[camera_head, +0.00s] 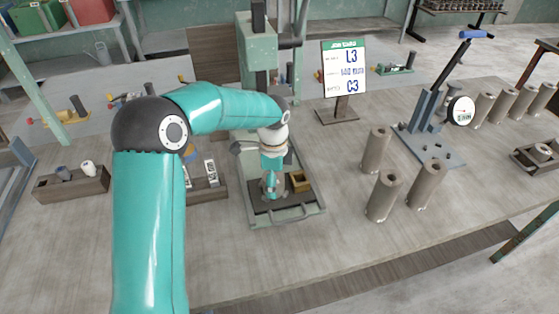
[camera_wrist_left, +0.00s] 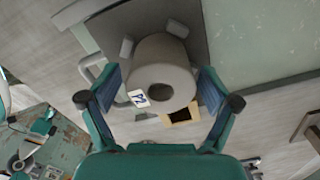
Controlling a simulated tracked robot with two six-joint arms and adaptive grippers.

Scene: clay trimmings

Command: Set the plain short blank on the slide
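A short grey cylindrical blank (camera_wrist_left: 165,65) with a centre hole is between my left gripper's fingers (camera_wrist_left: 160,78) in the left wrist view. The fingers straddle it with what look like slim gaps at both sides. A small white tag with dark marks (camera_wrist_left: 138,98) overlaps its edge; I cannot tell whether it is attached. The slide (camera_head: 288,216) is a framed plate under the green press. My left gripper (camera_head: 271,184) points down over its left part in the head view and largely hides the blank. The blank appears over the dark plate; contact underneath is hidden. My right gripper is out of view.
A small wooden box (camera_head: 300,181) is on the slide, right of my gripper. The press column (camera_head: 257,70) rises behind. A job board (camera_head: 344,68), several tall grey cylinders (camera_head: 384,195) and a gauge stand (camera_head: 430,125) are right. A wooden tray (camera_head: 72,185) is left.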

